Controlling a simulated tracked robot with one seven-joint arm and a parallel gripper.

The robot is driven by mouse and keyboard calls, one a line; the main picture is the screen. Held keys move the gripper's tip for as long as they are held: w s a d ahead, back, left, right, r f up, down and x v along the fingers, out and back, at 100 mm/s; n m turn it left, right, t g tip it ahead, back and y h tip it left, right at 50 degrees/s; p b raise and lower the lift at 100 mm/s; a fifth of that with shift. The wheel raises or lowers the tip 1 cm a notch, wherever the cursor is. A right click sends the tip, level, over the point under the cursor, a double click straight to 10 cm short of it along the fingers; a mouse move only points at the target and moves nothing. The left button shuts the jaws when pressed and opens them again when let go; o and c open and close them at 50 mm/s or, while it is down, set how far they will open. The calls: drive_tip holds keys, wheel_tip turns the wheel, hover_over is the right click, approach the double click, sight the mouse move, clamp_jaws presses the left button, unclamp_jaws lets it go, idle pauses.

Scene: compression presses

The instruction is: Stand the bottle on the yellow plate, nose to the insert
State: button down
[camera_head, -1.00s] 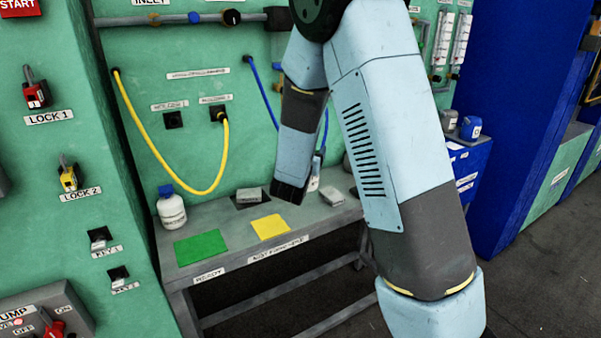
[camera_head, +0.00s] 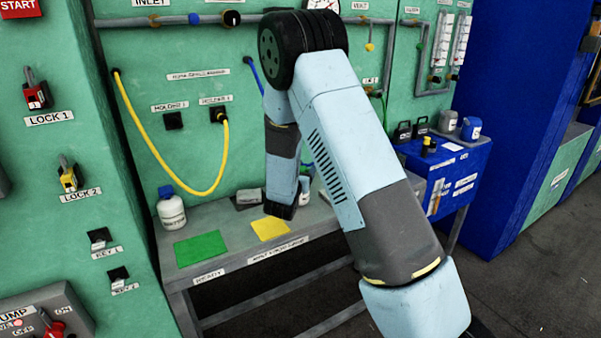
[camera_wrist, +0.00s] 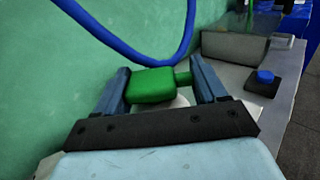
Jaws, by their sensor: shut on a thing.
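The bottle has a green head with a narrow nose, seen in the wrist view (camera_wrist: 152,86). Its white body shows only partly below the head. My gripper (camera_wrist: 158,72) is shut on the bottle, one blue-grey finger at each end of the head, and the nose points at the right finger. In the head view a small white part of the bottle (camera_head: 304,193) shows beside my wrist, which hides the rest. The yellow plate (camera_head: 270,230) lies empty on the bench, in front and to the left of the bottle. I cannot tell whether the bottle touches the bench.
A green plate (camera_head: 200,249) lies left of the yellow one. A white bottle with a blue cap (camera_head: 171,210) stands behind it. A grey block (camera_head: 249,196) lies behind the yellow plate. A yellow hose (camera_head: 190,188) hangs on the wall above. A blue cabinet (camera_head: 455,170) stands right.

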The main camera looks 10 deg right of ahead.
drive_tip(key=shift+f, duration=0.15)
drive_tip(key=shift+c, duration=2.4)
unclamp_jaws()
drive_tip(key=shift+f, duration=0.15)
drive_tip(key=o, duration=0.4)
